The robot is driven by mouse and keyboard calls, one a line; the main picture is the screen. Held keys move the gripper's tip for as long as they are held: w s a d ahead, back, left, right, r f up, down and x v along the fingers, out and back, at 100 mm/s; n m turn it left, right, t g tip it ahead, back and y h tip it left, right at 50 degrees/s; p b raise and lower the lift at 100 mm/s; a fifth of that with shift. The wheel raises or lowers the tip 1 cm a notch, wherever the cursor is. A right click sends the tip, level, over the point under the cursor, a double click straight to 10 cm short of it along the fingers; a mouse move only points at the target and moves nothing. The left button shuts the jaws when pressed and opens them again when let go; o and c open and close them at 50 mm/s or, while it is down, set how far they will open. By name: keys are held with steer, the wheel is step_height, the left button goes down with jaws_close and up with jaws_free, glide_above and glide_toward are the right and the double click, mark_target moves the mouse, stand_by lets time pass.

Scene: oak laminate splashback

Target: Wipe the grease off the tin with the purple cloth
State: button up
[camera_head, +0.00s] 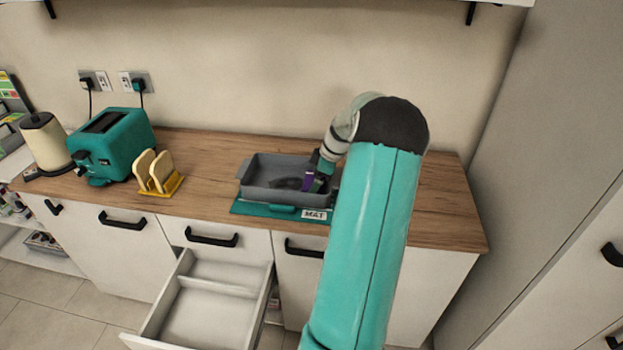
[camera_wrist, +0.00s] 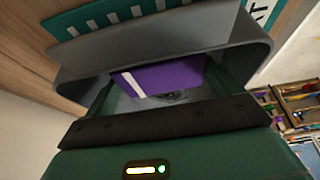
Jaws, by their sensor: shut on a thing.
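A grey rectangular tin (camera_head: 245,187) with raised walls sits on a teal mat (camera_head: 262,209) on the counter; its wall also shows in the wrist view (camera_wrist: 160,45). A dark grease patch (camera_head: 287,183) lies on the tin's floor, and a dark smudge (camera_wrist: 172,96) shows beyond the cloth in the wrist view. My gripper (camera_head: 314,181) reaches down inside the tin at its right side. It is shut on the purple cloth (camera_wrist: 160,77), which also shows in the head view (camera_head: 309,179). I cannot tell whether the cloth touches the tin's floor.
An open, empty-looking drawer (camera_head: 205,312) juts out below. Counter (camera_head: 440,205) to the tin's right is bare. A tall cabinet (camera_head: 540,170) stands at right.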

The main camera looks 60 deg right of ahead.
steer(key=shift+s, duration=0.25)
steer(key=shift+w+a, duration=0.2)
steer(key=shift+w, duration=0.3)
steer(key=shift+w+a, duration=0.15)
steer(key=shift+w, duration=0.3)
steer(key=shift+w, duration=0.1)
steer(key=shift+w+a+r, duration=0.1)
steer(key=shift+w+a, duration=0.1)
steer(key=shift+w, duration=0.25)
steer(key=shift+w+a+r, duration=0.1)
steer(key=shift+w+a, duration=0.1)
steer(key=shift+w, duration=0.2)
steer(key=shift+w+a+f, duration=0.1)
steer(key=shift+w+a, duration=0.1)
steer(key=shift+w, duration=0.3)
steer(key=shift+w+a+f, duration=0.1)
steer(key=shift+w+a, duration=0.1)
steer(key=shift+w, duration=0.25)
steer(key=shift+w+a, duration=0.4)
steer(key=shift+w, duration=0.45)
steer(key=shift+w+a, duration=0.2)
steer(key=shift+w, duration=0.3)
steer(key=shift+w+a, duration=0.2)
steer(key=shift+w, duration=0.25)
steer(key=shift+w, duration=0.1)
